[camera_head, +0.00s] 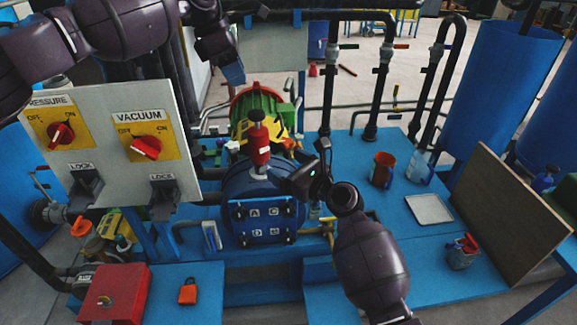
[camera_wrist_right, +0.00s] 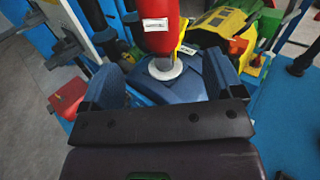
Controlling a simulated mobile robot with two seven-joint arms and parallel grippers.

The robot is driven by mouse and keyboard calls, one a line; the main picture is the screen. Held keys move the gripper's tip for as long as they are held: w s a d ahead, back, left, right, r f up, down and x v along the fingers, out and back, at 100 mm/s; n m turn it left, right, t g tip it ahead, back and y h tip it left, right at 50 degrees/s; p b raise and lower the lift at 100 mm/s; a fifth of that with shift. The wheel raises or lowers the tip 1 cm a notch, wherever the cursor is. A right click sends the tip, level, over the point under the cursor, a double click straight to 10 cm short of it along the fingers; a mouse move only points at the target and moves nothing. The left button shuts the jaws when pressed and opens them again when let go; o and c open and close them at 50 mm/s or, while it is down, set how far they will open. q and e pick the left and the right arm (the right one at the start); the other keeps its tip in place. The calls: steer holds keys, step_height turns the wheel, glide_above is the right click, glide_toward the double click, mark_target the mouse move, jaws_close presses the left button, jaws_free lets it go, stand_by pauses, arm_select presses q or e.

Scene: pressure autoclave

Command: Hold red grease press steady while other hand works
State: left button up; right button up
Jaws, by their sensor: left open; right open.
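The red grease press (camera_head: 260,150) stands upright on top of the blue autoclave body (camera_head: 240,213), with a dark top and a pale base. In the right wrist view the press (camera_wrist_right: 160,25) rises at the top centre, with its pale round base (camera_wrist_right: 165,68) between the lines of the two fingers. My right gripper (camera_head: 287,182) is open just right of the press's base; its fingers (camera_wrist_right: 163,80) are spread, and I cannot tell whether they touch it. My left gripper (camera_head: 234,72) is open, above and behind the press, apart from it.
A panel with PRESSURE and VACUUM switches (camera_head: 110,150) stands at left. A red box (camera_head: 113,292) and an orange padlock (camera_head: 187,292) lie in front. A red cup (camera_head: 382,168), white tray (camera_head: 429,209) and tool bucket (camera_head: 462,253) sit at right. Pipes rise behind.

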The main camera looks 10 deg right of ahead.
mark_target(266, 152)
steer(key=shift+a+m, duration=0.1)
steer(key=shift+m, duration=0.3)
steer(key=x, duration=1)
steer(key=shift+w+a, duration=0.2)
steer(key=shift+w, duration=0.1)
steer(key=c, duration=1.3)
